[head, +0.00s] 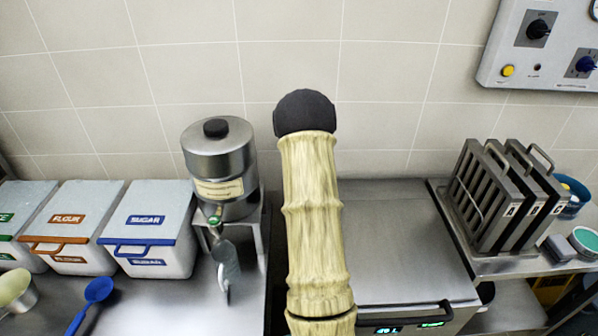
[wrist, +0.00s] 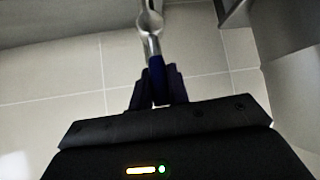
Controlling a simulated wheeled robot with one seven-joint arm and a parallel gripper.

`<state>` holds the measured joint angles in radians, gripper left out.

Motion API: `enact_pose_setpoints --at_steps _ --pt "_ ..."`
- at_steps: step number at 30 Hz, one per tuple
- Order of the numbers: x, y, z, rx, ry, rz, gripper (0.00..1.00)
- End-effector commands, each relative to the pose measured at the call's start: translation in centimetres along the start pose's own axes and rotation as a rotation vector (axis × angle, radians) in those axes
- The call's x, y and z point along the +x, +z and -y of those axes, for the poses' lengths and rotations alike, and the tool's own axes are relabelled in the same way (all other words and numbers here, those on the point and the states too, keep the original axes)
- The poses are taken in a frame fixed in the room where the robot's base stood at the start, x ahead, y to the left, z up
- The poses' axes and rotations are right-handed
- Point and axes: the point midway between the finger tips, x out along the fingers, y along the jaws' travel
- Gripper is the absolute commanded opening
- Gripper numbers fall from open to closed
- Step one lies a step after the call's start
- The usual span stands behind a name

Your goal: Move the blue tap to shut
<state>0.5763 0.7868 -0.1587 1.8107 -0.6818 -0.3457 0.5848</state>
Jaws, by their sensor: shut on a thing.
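The blue tap (wrist: 156,68) shows in the wrist view as a dark blue lever on a shiny metal stem with a round metal ring above it. My gripper (wrist: 158,84) is shut on the blue lever, one dark finger on each side of it. The fingers hide the lever's end. In the head view neither my gripper nor the blue tap can be seen; my raised cream arm fills the middle of that view.
In the head view a steel urn (head: 220,160) with a green-marked spout stands left of my arm, with a grey jug (head: 226,262) below. White bins (head: 153,205), a blue ladle (head: 98,290), a steel appliance (head: 405,250) and a rack (head: 485,195) stand around.

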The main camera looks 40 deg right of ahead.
Motion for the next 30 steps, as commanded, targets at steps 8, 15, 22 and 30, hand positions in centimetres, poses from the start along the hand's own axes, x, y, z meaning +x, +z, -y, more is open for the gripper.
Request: enact_pose_setpoints --at_steps 8,15,22,30 --pt "0.0 0.2 0.1 -0.003 0.0 0.005 0.38" --pt "-0.1 0.1 0.1 -0.002 -0.001 0.002 0.38" --pt "-2.0 0.0 0.1 -0.001 0.0 0.0 0.38" --pt "-6.1 0.0 0.1 -0.002 0.0 -0.001 0.38"
